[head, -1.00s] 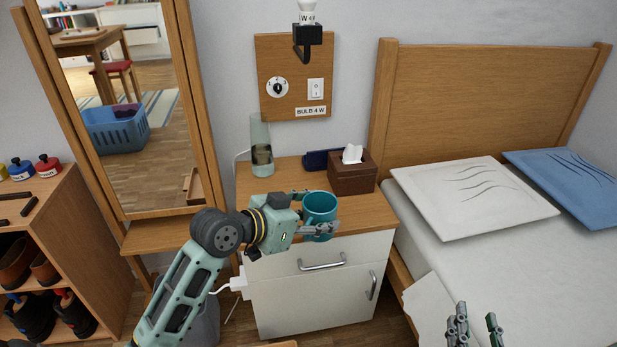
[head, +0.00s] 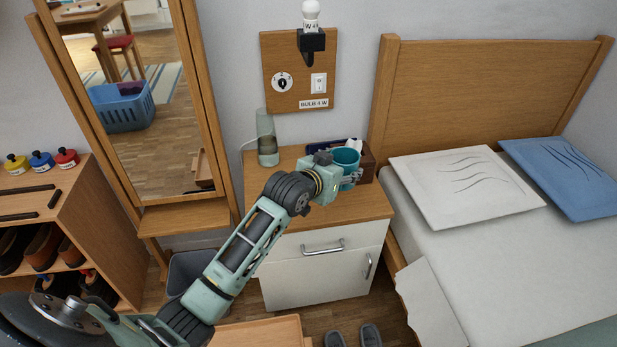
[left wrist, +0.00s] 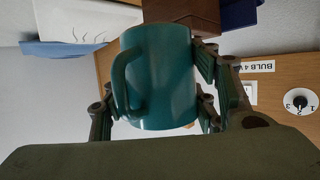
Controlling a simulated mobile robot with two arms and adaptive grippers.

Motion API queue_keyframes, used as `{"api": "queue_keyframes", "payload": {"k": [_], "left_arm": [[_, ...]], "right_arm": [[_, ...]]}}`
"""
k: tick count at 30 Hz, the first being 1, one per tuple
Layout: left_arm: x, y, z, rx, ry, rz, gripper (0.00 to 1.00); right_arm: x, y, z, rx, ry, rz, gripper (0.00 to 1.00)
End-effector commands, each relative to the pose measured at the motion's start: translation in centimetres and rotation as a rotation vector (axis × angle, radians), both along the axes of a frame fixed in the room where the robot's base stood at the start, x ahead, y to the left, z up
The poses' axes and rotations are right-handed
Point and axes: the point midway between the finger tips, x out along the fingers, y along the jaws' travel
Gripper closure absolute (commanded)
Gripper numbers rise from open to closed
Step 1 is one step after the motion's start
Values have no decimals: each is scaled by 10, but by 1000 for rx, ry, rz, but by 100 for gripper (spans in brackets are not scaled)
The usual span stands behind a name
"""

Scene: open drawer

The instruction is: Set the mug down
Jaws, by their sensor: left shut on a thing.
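The teal mug (head: 346,157) is held in my left gripper (head: 350,178) above the wooden top of the nightstand (head: 290,214), in front of the tissue box. In the left wrist view the mug (left wrist: 160,78) fills the middle, with its handle toward the left and the fingers of my left gripper (left wrist: 155,115) on both sides of it. The gripper is shut on the mug. I cannot tell whether the mug's base touches the nightstand. My right gripper is not in view.
A brown tissue box (head: 368,165) stands close behind the mug. The front of the top is clear. A bed (head: 500,250) is to the right, and a mirror (head: 150,120) to the left.

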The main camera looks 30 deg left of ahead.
Motion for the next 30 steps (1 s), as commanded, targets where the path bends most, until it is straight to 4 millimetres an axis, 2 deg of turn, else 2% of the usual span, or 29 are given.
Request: {"api": "queue_keyframes", "payload": {"k": [5, 10, 15, 23, 30], "left_arm": [[-3, 35, -23, 6, 3, 6, 81], [-7, 75, -46, 6, 1, 5, 81], [-9, 102, -62, 4, 0, 3, 81], [-11, 114, -72, 1, 0, 2, 81], [-11, 113, -101, -1, 0, 2, 81]], "right_arm": [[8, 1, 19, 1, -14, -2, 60], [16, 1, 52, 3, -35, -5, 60], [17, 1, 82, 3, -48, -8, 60], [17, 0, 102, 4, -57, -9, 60], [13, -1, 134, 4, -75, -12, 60]]}}
